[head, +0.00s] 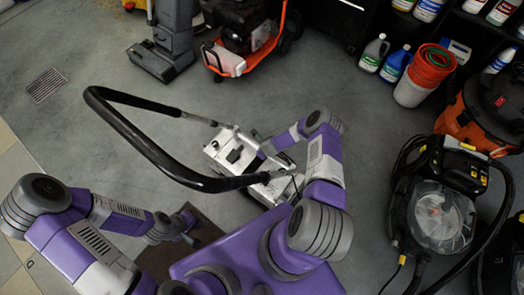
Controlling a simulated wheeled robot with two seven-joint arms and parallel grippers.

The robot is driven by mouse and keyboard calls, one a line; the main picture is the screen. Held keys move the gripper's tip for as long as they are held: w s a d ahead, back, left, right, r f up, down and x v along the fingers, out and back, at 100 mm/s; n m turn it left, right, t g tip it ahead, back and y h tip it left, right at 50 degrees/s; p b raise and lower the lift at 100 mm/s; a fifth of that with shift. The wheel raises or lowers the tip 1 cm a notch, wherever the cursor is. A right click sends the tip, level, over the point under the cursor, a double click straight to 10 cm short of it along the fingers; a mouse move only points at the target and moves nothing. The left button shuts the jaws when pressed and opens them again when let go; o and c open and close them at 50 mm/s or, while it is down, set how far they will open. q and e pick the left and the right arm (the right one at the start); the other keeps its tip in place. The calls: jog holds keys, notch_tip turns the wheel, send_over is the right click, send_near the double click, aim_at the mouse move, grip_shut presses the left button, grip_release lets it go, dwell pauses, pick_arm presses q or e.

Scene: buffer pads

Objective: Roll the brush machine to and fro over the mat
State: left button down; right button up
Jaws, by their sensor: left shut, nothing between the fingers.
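The brush machine (228,158) has a white and grey body on the grey floor, with a long black loop handle (135,135) that reaches to the left. A brown mat (165,262) lies at the lower left, partly hidden by my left arm and body. My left gripper (190,226) is shut and empty, above the mat's upper edge and apart from the handle. My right arm bends over the right side of the machine. My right gripper (263,152) is small and dark beside the machine body; whether it is open or touching it I cannot tell.
A grey upright cleaner (165,50) and an orange machine (240,40) stand at the back. Buckets (425,75), bottles (374,53), an orange vacuum (490,110) and a black and yellow cleaner (440,205) fill the right side. Grey floor is clear at upper left, near a drain grate (46,85).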

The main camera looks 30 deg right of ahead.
grip_shut()
dwell(0.3)
